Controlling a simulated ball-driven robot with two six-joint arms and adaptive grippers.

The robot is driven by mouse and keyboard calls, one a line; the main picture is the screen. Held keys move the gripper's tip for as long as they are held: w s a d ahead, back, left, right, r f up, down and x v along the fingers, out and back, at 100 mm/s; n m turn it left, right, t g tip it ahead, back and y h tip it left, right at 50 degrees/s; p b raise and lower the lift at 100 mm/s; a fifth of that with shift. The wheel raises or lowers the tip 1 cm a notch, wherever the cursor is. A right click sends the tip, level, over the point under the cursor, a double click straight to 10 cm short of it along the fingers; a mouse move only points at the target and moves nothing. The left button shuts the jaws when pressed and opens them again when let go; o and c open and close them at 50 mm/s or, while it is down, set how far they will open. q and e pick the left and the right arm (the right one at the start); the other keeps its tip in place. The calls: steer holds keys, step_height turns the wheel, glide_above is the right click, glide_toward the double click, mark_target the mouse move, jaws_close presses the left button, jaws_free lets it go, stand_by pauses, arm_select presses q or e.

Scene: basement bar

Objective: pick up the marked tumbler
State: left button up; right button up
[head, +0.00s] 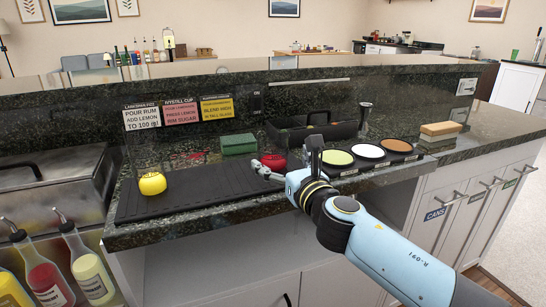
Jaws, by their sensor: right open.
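I cannot make out a marked tumbler in the head view. My right gripper (287,157) is open above the right end of the black ribbed mat (205,194). A yellow rounded thing (152,183) sits at the left end of the mat, well apart from the gripper. My left gripper is not in view.
A green block (238,143) and a black tray (310,133) stand behind the mat. Round dishes, one with green contents (338,157), lie right of the gripper. A raised ledge (210,85) runs behind. Bottles (88,268) stand lower left. The mat's middle is bare.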

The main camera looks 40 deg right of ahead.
steer(key=x, duration=0.5)
steer(key=shift+w+f, duration=0.15)
steer(key=shift+w, duration=0.15)
steer(key=c, duration=1.3)
steer(key=shift+c, duration=1)
